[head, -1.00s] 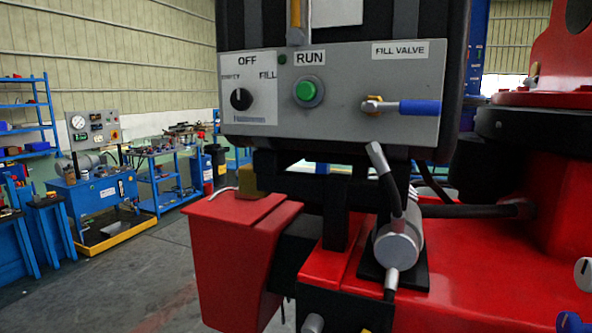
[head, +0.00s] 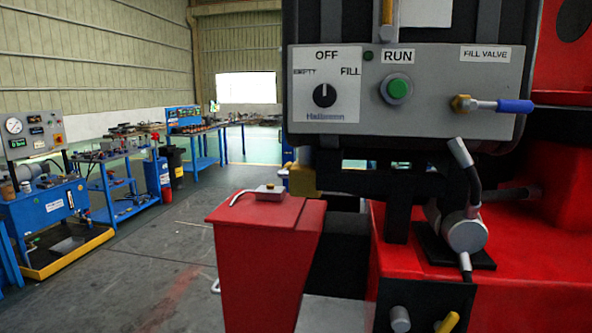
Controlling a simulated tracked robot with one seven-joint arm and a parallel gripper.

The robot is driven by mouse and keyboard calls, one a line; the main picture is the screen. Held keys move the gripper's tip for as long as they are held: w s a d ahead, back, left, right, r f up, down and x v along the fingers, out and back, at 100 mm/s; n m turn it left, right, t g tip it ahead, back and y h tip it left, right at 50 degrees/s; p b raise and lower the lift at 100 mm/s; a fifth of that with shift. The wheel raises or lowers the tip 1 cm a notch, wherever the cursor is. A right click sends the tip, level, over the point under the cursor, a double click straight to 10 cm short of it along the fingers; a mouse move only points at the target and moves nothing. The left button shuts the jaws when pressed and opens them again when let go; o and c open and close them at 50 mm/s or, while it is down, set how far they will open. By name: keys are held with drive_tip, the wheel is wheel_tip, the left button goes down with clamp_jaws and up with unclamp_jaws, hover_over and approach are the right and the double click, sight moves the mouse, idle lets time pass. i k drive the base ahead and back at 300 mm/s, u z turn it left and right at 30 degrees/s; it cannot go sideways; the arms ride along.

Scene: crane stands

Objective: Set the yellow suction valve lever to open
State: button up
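A yellow lever (head: 447,322) shows at the bottom edge of the head view, on the black front below the red bed. It leans up and to the right, and its lower part is cut off by the frame. I see no label beside it, so I cannot tell whether it is set open or closed. My gripper is not in view.
A grey control panel (head: 430,122) has a selector knob (head: 324,95), a green button (head: 398,89) and a blue-handled fill valve (head: 515,106). A grey cylinder (head: 467,233) with a hose stands below. A red box (head: 262,260) is left; open floor (head: 180,250) lies beyond.

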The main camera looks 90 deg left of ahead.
sight(284, 173)
drive_tip(key=u, duration=0.1)
drive_tip(key=k, duration=1.9)
drive_tip(key=u, duration=1.95)
drive_tip(key=i, duration=1.05)
